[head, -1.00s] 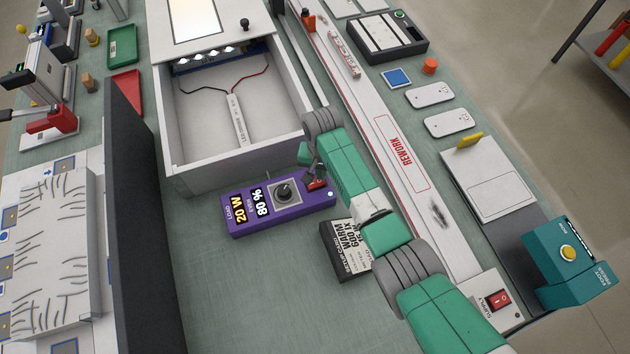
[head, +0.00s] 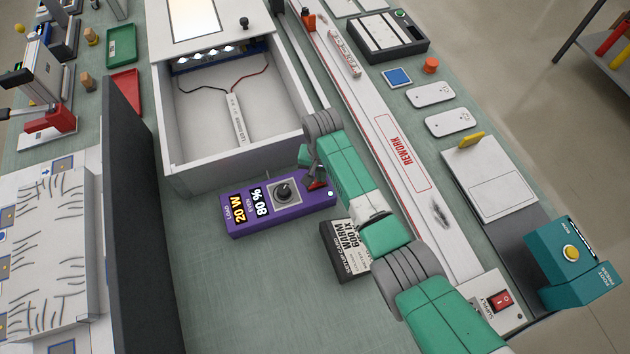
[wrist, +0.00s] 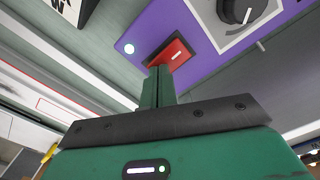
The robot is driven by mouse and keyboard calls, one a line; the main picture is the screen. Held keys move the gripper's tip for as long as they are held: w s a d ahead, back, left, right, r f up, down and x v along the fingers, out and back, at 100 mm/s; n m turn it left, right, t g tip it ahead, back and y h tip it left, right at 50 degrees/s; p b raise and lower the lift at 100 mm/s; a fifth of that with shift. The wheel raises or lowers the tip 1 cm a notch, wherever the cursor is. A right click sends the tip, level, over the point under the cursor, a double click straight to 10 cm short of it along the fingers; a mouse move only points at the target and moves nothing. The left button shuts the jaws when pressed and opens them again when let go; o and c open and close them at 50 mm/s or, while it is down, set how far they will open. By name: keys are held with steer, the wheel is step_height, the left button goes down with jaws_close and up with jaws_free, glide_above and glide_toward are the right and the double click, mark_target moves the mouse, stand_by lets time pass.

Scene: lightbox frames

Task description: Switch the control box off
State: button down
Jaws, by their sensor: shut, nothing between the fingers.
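The purple control box (head: 300,207) lies on the green mat in front of the open white lightbox. Its displays read 20 W and 80 %, and it has a dark dial (head: 284,192). Its red rocker switch (wrist: 173,54) sits between the dial and a lit white lamp (wrist: 128,48) in the wrist view. My gripper (wrist: 160,72) is shut and empty. Its fingertips are at the edge of the red switch in the wrist view; I cannot tell whether they touch it. In the head view my arm's end partly covers the switch (head: 317,184).
A black-and-white setup card block (head: 345,250) stands close beside my arm. The lightbox wall (head: 240,170) rises behind the control box. A supply unit with another red switch (head: 501,300) is at the lower right. The mat left of the card is clear.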

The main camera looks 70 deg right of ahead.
steer(key=shift+f, duration=0.2)
step_height(320, 180, up, 7)
steer(key=p, duration=0.7)
steer(key=shift+r, duration=0.15)
stand_by(0.4)
